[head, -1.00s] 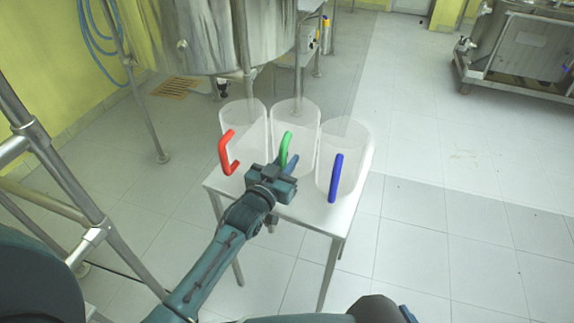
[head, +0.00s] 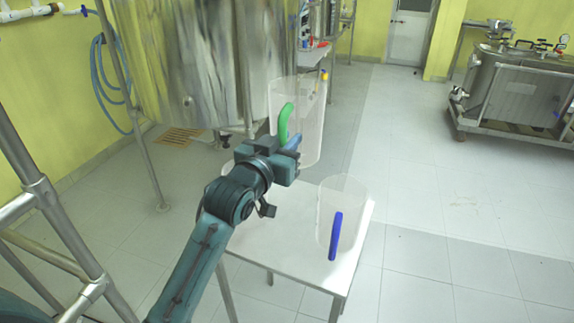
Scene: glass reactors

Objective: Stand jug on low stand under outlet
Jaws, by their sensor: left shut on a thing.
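My left gripper (head: 280,152) is shut on the green handle (head: 284,122) of a clear jug (head: 308,118). This jug is upright and appears raised above the white table (head: 285,240), in front of the big steel tank (head: 190,60). A second clear jug (head: 347,200) with a blue handle (head: 335,237) stands on the table at the right. The red-handled jug is almost wholly hidden behind my left arm. I cannot clearly make out the low stand or the outlet. My right gripper is out of view.
A steel frame (head: 45,190) rises at the near left. An orange floor grate (head: 180,136) lies below the tank. A steel vessel on a cart (head: 520,95) stands far right. The tiled floor between is clear.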

